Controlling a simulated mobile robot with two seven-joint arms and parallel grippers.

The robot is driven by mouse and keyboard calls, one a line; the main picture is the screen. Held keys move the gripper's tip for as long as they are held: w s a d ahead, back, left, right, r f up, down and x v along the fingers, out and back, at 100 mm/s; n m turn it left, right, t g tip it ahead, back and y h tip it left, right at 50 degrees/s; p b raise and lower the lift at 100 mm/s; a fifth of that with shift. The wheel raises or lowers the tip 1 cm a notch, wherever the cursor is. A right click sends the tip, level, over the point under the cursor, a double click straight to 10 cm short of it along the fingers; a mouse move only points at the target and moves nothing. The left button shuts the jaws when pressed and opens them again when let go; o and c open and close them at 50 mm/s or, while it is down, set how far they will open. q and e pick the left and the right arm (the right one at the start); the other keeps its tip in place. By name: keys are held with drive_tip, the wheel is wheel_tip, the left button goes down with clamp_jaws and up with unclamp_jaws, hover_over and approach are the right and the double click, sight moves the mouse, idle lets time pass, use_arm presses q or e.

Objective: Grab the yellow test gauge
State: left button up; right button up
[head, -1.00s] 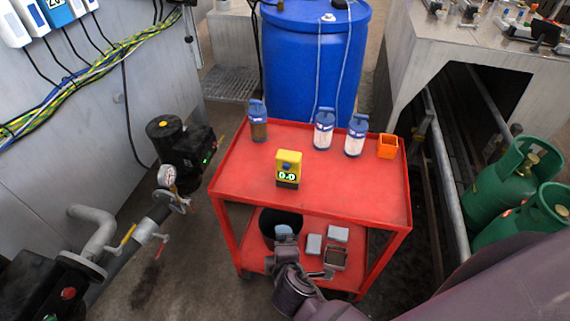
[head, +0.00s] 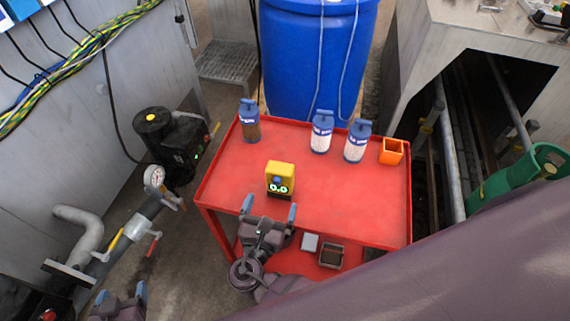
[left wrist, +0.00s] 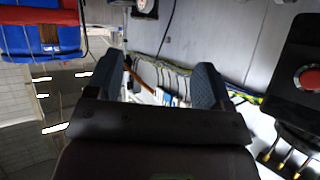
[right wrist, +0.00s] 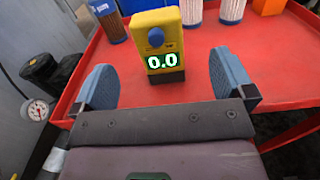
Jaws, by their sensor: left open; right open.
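The yellow test gauge (head: 280,176) stands upright on the red cart's top (head: 340,200), left of the middle. Its display reads 0.0, and a blue knob shows above it in the right wrist view (right wrist: 158,58). My right gripper (head: 270,208) is open and empty at the cart's front edge, just in front of the gauge. In the right wrist view the gauge shows beyond and between the open fingers (right wrist: 163,80), apart from them. My left gripper (head: 121,294) is open and empty at the lower left, away from the cart; its fingers also show in the left wrist view (left wrist: 160,85).
A brown-filled blue-capped cylinder (head: 249,125) and two white-filled ones (head: 321,133) (head: 356,143) stand along the cart's back, with an orange box (head: 391,152) to their right. A blue barrel (head: 315,60) is behind. Pipes with a dial (head: 154,177) stand left. The cart's front right is clear.

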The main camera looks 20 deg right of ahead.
sight(278, 176)
drive_tip(key=shift+w+d+r, duration=0.1)
drive_tip(key=shift+w+d, duration=0.25)
drive_tip(key=shift+w, duration=0.2)
drive_tip(key=x, duration=0.4)
drive_tip(key=shift+w+d, duration=0.1)
drive_tip(key=shift+w+d+r+p, duration=0.1)
drive_tip(key=shift+w+d+p, duration=0.25)
drive_tip(key=shift+w, duration=0.35)
drive_tip(key=x, duration=0.3)
drive_tip(key=shift+w+a+p, duration=0.1)
drive_tip(key=shift+w+p, duration=0.15)
drive_tip(key=shift+p, duration=0.05)
drive_tip(key=shift+w+d, duration=0.2)
drive_tip(key=shift+w, duration=0.05)
use_arm(q)
drive_tip(key=shift+s+a+r, duration=0.15)
drive_tip(key=shift+s+r, duration=0.15)
drive_tip(key=shift+s, duration=0.05)
use_arm(e)
drive_tip(key=shift+c, duration=0.5)
